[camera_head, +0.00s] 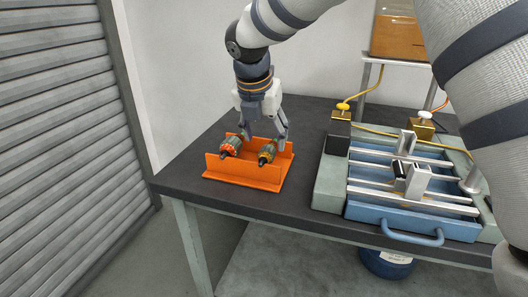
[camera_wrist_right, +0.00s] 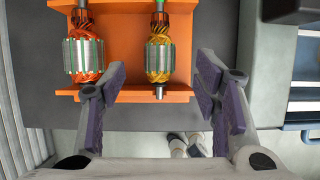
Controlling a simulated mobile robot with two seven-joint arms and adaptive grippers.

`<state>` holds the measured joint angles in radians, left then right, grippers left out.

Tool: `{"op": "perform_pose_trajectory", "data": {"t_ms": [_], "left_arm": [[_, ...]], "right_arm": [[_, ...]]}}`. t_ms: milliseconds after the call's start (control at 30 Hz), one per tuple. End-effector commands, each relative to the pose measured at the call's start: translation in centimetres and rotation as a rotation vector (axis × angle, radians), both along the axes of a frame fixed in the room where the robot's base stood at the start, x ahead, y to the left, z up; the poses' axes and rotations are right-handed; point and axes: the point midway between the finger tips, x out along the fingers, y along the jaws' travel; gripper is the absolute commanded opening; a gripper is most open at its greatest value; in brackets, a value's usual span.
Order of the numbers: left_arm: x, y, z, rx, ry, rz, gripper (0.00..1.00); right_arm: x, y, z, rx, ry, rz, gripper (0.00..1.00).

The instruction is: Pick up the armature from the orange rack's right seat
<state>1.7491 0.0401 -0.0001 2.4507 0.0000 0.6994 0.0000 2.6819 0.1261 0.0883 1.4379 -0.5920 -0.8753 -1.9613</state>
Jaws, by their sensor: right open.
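The orange rack (camera_head: 240,175) sits on the dark table and holds two armatures side by side. The right-seat armature (camera_head: 267,154) has yellow windings; it lies in the right wrist view (camera_wrist_right: 158,58) with its shaft end over the rack's edge. The left-seat armature (camera_head: 230,146) has orange-red windings and shows in the right wrist view (camera_wrist_right: 84,55). My right gripper (camera_head: 264,137) is open above the rack. In the right wrist view its fingers (camera_wrist_right: 162,80) are spread to either side of the yellow armature, apart from it. My left gripper is out of view.
To the right stands a winding fixture (camera_head: 330,185) with a blue tray, metal rails and a blue handle (camera_head: 412,238). A raised stand with an orange-brown box (camera_head: 398,38) is behind it. A grey shutter (camera_head: 55,110) is at left. Bare table lies around the rack.

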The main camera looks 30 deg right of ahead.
Motion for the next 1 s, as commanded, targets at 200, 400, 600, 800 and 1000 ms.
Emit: {"op": "perform_pose_trajectory", "data": {"t_ms": [200, 400, 600, 800, 1000], "left_arm": [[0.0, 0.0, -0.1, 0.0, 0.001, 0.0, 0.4], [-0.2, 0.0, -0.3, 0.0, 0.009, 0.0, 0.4], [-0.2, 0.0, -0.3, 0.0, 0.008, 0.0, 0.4], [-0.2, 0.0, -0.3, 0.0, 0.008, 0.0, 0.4], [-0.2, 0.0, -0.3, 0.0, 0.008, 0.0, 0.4]], "right_arm": [[0.5, -1.0, -3.5, 0.001, 0.001, -0.002, 0.56], [1.1, -1.6, -5.4, 0.001, -0.002, -0.002, 0.56], [1.1, -1.6, -5.2, 0.001, -0.004, -0.002, 0.5], [1.1, -1.6, -5.2, 0.0, -0.004, -0.002, 0.04], [1.1, -1.6, -5.2, 0.001, -0.004, -0.002, 0.0]]}}
